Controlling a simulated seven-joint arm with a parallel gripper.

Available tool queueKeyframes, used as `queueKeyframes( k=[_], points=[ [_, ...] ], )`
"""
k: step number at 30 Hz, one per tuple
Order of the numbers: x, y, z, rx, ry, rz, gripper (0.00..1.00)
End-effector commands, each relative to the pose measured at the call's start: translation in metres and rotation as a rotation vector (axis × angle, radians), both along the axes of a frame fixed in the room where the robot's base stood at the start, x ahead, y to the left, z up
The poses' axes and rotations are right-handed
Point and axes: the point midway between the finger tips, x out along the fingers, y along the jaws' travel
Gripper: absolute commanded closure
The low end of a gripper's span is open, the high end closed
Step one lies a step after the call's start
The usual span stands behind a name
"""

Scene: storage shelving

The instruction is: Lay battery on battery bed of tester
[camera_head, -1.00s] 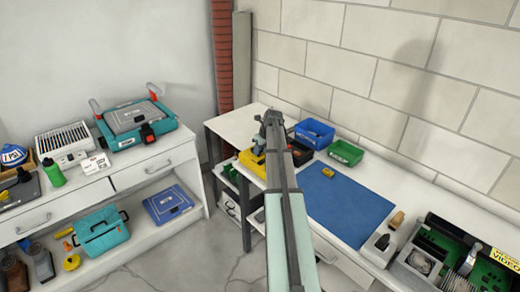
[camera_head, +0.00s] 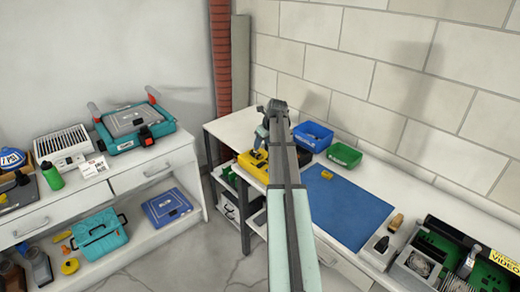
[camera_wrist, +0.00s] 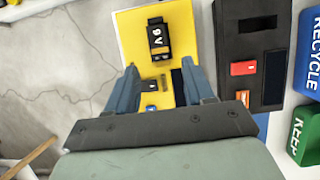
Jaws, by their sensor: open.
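A 9V battery (camera_wrist: 158,40), black with a pale "9 V" mark, lies on a yellow surface (camera_wrist: 185,20) in the wrist view. In the head view a yellow object (camera_head: 250,165) sits at the left part of the bench, under my gripper. A black device (camera_wrist: 235,75) with dark panels, a red piece and an orange piece lies right of the yellow surface. I cannot tell for sure which is the tester. My gripper (camera_wrist: 159,76) is open, its fingers apart and nearer the camera than the battery. Small black and blue parts show between them. My arm hides much in the head view.
A blue RECYCLE bin (camera_head: 313,136) and a green KEEP bin (camera_head: 344,155) stand at the bench's back. A blue mat (camera_head: 350,210) is mostly bare, with a small yellow item (camera_head: 326,174) at its far edge. Electronics (camera_head: 450,255) stand at the right.

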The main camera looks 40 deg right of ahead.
Motion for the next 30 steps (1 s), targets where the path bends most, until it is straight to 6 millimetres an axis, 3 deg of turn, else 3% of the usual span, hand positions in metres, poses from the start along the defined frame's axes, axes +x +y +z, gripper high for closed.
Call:
queueKeyframes(
  k=[9,23,30],
  points=[
    [-0.017,0.0,0.041,0.0,-0.001,0.0,0.47],
    [-0.021,0.001,0.05,0.001,0.001,0.0,0.47],
    [-0.016,-0.001,0.062,-0.01,-0.01,0.002,0.26]
  ],
)
